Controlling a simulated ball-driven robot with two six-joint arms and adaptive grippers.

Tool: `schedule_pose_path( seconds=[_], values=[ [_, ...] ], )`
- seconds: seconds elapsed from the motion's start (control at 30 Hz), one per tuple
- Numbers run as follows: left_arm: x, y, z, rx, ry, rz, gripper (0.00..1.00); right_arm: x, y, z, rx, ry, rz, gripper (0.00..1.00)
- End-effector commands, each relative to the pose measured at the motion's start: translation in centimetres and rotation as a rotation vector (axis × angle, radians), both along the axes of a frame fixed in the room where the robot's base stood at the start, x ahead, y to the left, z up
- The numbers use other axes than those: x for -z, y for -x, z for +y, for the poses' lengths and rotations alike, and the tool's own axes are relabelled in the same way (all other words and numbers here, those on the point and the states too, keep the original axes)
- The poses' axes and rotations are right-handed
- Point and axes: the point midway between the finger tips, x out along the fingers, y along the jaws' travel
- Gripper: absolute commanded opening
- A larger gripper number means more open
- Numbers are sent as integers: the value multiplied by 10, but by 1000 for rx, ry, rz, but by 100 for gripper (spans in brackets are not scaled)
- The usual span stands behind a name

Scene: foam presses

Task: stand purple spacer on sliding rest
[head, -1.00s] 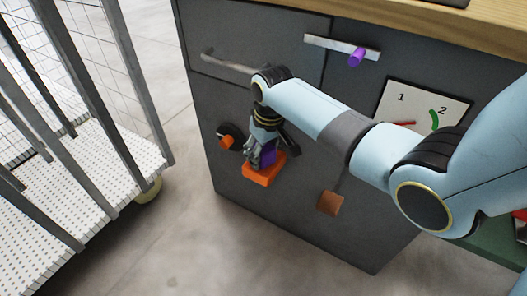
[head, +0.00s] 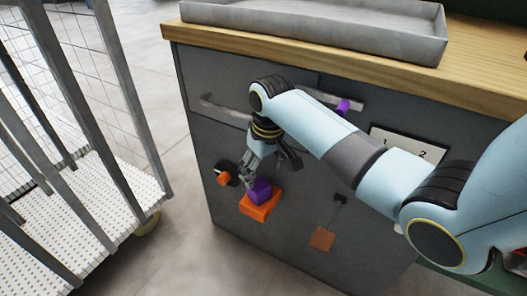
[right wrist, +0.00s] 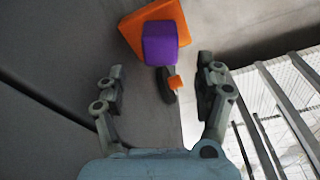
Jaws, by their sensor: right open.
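The purple spacer (head: 260,191) is a small block standing on the orange sliding rest (head: 258,208), which sticks out from the front of the grey cabinet. In the right wrist view the spacer (right wrist: 160,43) lies against the orange rest (right wrist: 133,27), beyond the fingertips. My right gripper (head: 262,172) is just above the spacer. In the right wrist view its fingers (right wrist: 160,75) are spread wide, with nothing between them and a gap to the spacer. My left gripper is in neither view.
A black knob with an orange handle (head: 223,178) is left of the rest. A purple knob (head: 343,107) sits on a bar above. A wire cart (head: 100,205) stands left. A grey tray (head: 310,30) lies on the wooden top.

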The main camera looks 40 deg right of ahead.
Motion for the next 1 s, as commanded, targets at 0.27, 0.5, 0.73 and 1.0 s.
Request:
schedule_pose_path(
  seconds=[0.27, 0.5, 0.73, 1.0],
  values=[
    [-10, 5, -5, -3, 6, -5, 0, -31, 5, 0, 1, -1, 1, 70],
    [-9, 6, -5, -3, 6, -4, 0, -31, 5, 0, 1, -1, 2, 70],
    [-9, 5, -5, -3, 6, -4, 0, -31, 5, 0, 1, -1, 1, 70],
    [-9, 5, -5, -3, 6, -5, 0, -26, 35, 5, -13, 11, 0, 70]
  ],
)
